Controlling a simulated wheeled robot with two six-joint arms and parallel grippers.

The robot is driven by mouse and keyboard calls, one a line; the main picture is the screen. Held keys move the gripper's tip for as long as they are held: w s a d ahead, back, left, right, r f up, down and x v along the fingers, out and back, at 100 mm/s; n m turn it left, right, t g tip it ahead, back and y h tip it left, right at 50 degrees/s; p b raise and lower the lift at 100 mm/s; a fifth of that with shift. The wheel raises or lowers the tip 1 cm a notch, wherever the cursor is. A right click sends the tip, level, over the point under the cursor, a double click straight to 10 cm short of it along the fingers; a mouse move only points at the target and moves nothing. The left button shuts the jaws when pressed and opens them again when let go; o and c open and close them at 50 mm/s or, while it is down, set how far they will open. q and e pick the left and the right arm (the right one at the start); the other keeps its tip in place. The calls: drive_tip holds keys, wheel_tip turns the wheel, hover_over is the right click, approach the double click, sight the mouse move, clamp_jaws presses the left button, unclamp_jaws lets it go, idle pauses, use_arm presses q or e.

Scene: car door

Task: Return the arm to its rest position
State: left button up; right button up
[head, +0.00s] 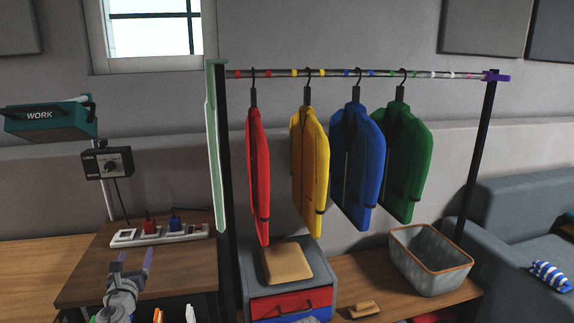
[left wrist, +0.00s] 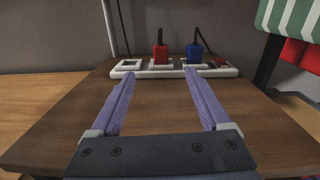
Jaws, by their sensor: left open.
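My left gripper (head: 133,263) is open and empty over the brown wooden side table (head: 85,285), at the lower left of the head view. In the left wrist view its two purple fingers (left wrist: 158,78) are spread apart and point toward a white power strip (left wrist: 145,72). The strip lies at the far side of the table top, with a red plug (left wrist: 160,54) and a blue plug (left wrist: 194,54) in it. Nothing is between the fingers. My right gripper is not in view.
A clothes rack holds red (head: 258,175), yellow (head: 310,165), blue (head: 357,165) and green (head: 405,165) jackets. A drawer box (head: 290,303) and a grey basket (head: 430,265) stand below. A teal WORK lamp (head: 50,119) and a control box (head: 108,163) are at left. A sofa (head: 510,200) is at right.

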use_arm(q)
drive_tip(key=shift+w+d+r+n, duration=0.15)
drive_tip(key=shift+w+r+n, duration=0.2)
drive_tip(key=shift+n, duration=0.15)
drive_tip(key=shift+w+d+r+n+y+p, duration=0.1)
drive_tip(key=shift+n+y+p, duration=0.2)
drive_tip(key=shift+n+p, duration=0.2)
drive_tip(key=s+d+n+g+p, duration=0.3)
drive_tip(key=d+n+g+p, duration=0.25)
drive_tip(key=d+n, duration=0.35)
drive_tip(key=s+d+n+g+p, duration=0.2)
drive_tip(key=d+n+g+p, duration=0.35)
drive_tip(key=n, duration=0.55)
drive_tip(key=s+d+f+n+g+h+p, duration=0.1)
drive_tip(key=s+d+n+g+h+p, duration=0.1)
drive_tip(key=s+d, duration=0.7)
drive_tip(key=s+d+f+n+g+h+p, duration=0.1)
drive_tip(key=s+d+n+g+p, duration=0.3)
drive_tip(key=s+d, duration=0.5)
drive_tip(key=d+h+p, duration=0.1)
drive_tip(key=d+p, duration=0.1)
drive_tip(key=shift+s+d+f+n+g, duration=0.2)
drive_tip(key=shift+d+f+n+g, duration=0.1)
drive_tip(key=shift+d+g, duration=0.1)
